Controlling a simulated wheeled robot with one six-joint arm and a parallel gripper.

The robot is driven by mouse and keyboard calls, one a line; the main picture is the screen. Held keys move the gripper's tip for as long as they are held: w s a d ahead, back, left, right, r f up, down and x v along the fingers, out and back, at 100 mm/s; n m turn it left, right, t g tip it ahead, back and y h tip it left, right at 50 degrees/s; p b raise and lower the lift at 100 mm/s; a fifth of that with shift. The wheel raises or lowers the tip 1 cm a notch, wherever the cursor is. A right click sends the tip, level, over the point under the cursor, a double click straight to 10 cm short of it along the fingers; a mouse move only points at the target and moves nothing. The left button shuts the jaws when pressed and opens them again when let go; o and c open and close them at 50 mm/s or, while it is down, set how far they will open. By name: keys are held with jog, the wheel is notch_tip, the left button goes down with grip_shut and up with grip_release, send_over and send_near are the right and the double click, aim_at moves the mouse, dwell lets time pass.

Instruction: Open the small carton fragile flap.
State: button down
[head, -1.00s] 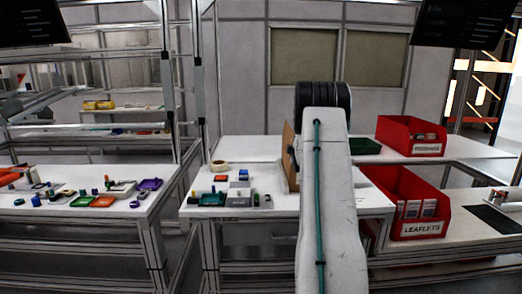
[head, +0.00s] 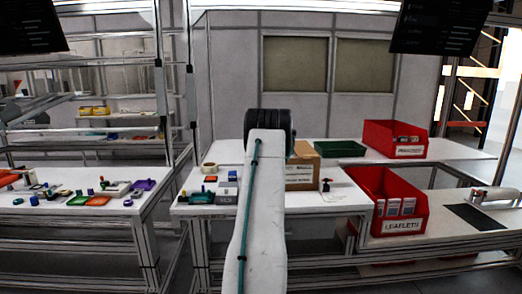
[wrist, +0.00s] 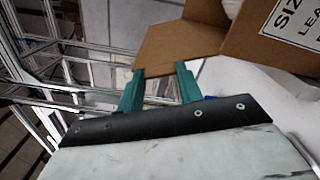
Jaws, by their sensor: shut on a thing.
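The small brown carton (head: 301,177) stands on the white table in the head view, partly behind my arm. Dark print shows on its front, too small to read. In the wrist view, the carton (wrist: 262,38) fills the upper right and bears a white label with cut-off lettering. A brown cardboard flap (wrist: 180,45) sticks out from it towards the left. My gripper (wrist: 158,72) has green fingers and is shut on the edge of this flap. I cannot tell whether a fragile mark is on it. In the head view my arm hides the gripper.
A red bin marked leaflets (head: 400,202) stands right of the carton, with another red bin (head: 394,139) behind it. A dark green tray (head: 339,149) lies at the back. Small items, a tape roll (head: 209,168) and a grey box (head: 227,188) lie left of my arm.

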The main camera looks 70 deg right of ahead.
dwell(0.3)
jog(key=c, duration=0.9)
grip_release()
jog(key=shift+w, duration=0.1)
jog(key=v, duration=0.7)
jog(key=shift+a, duration=0.4)
jog(key=shift+f, duration=0.1)
